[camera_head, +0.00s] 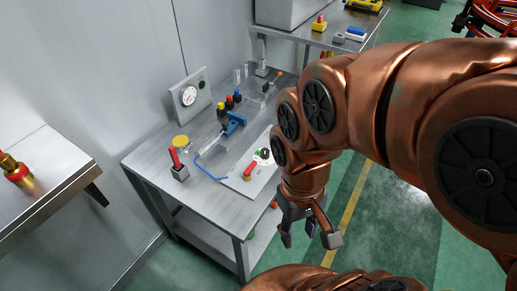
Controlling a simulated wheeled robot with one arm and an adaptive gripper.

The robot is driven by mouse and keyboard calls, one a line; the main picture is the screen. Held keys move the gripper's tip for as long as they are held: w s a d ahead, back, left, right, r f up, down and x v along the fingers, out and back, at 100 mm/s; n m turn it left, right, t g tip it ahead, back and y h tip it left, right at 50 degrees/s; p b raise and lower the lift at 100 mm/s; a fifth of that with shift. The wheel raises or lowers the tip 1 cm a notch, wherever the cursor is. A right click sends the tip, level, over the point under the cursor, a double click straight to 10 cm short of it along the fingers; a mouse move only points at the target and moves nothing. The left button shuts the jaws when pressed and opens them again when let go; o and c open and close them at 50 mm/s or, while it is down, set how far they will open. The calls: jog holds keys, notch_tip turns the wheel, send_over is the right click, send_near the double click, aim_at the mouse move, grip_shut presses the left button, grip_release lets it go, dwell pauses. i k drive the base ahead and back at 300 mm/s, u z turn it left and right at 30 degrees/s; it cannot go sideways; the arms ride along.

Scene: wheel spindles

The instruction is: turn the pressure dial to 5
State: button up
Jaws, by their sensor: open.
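A round white pressure dial (189,96) is set in a grey panel (201,87) that leans upright at the back left of the metal table. The panel also has a small dark knob (202,85) to the right of the dial face. The dial's reading is too small to tell. My gripper (312,240) hangs pointing down in front of the table's right side, apart from the panel and well to its right. Its fingers are spread and hold nothing.
On the metal table (150,163) stand a red-handled lever (175,158), a yellow disc (181,142), a blue clamp (236,121), colored knobs and a white plate with a red handle (251,169). A left bench (40,190) holds a brass fitting (14,169). Green floor lies in front.

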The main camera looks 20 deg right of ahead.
aim_at(265, 152)
jog(key=z, duration=0.1)
jog(key=k, duration=1)
jog(key=u, duration=1.1)
jog(key=i, duration=1.2)
jog(key=z, duration=0.95)
jog(key=i, duration=0.25)
jog(key=z, duration=0.25)
